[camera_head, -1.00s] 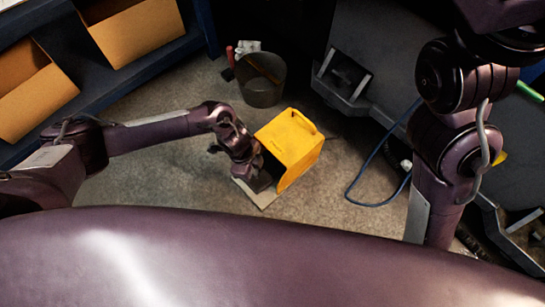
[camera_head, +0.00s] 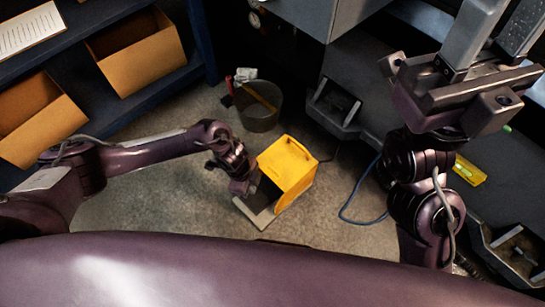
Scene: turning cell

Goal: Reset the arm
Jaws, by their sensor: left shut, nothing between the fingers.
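My left arm comes in from the left, and its small, dark left gripper (camera_head: 244,188) is shut and empty. It shows at the near left side of a yellow box-shaped container (camera_head: 288,163) on the floor. From this angle I cannot tell whether it touches the container. My right gripper (camera_head: 497,38) is large at the top right, held high. Its two grey fingers point up with a gap between them, and their tips are cut off by the frame's top edge.
A dark bucket (camera_head: 259,112) with tools stands behind the container. Blue shelving with cardboard bins (camera_head: 140,55) is at upper left. Grey machinery (camera_head: 390,85) fills the upper right, and a blue hose (camera_head: 352,218) lies on the floor. Bare floor (camera_head: 160,205) shows between.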

